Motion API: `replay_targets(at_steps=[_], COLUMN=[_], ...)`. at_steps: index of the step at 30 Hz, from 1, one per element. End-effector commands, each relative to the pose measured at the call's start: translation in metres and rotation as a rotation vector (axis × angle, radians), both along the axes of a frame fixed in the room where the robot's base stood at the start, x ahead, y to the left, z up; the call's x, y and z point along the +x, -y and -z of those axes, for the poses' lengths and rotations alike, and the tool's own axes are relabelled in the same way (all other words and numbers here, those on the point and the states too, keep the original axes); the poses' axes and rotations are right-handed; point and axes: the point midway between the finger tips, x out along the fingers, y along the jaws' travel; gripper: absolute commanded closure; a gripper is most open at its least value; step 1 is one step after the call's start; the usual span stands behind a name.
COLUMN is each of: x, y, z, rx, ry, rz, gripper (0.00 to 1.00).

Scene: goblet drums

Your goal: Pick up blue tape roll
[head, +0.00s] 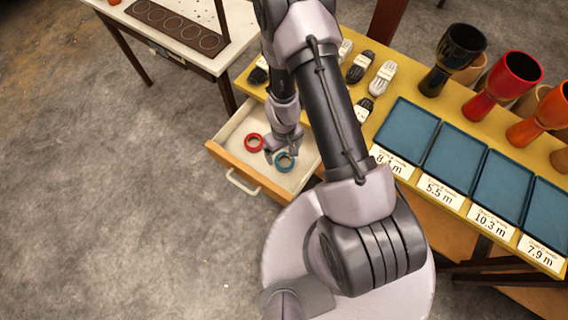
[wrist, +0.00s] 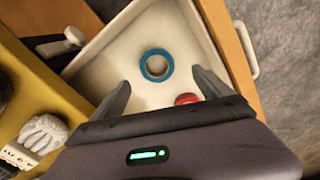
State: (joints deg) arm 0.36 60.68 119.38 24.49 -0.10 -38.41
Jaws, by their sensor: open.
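The blue tape roll (head: 285,162) lies flat in an open, white-lined drawer. In the wrist view the blue tape roll (wrist: 157,65) sits ahead of my fingers, a little above the space between them. My gripper (head: 281,152) is over the drawer, close to the blue roll in the head view. In the wrist view my gripper (wrist: 160,88) has its two fingers spread wide with nothing between them. A red tape roll (head: 254,142) lies to the left of the blue one; in the wrist view the red roll (wrist: 187,99) is partly hidden by my gripper.
The drawer (head: 227,157) has raised walls and a white handle (head: 242,187). The yellow table (head: 401,98) beside it holds coiled ropes (head: 383,77), blue trays (head: 456,154) with labels, and several goblet drums (head: 501,84). A white table (head: 217,62) stands at the upper left.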

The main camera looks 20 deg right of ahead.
Motion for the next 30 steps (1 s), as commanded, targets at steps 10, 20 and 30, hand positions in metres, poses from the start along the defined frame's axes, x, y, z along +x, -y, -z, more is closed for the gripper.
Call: replay_targets(at_steps=[10, 20, 30], x=[0.001, 0.006, 0.006], y=[0.001, 0.005, 0.005], z=[0.051, 0.097, 0.094], rx=[0.001, 0.001, 0.001], ry=[0.000, 0.000, 0.000], rz=[0.002, 0.001, 0.001], gripper=[0.12, 0.12, 0.55])
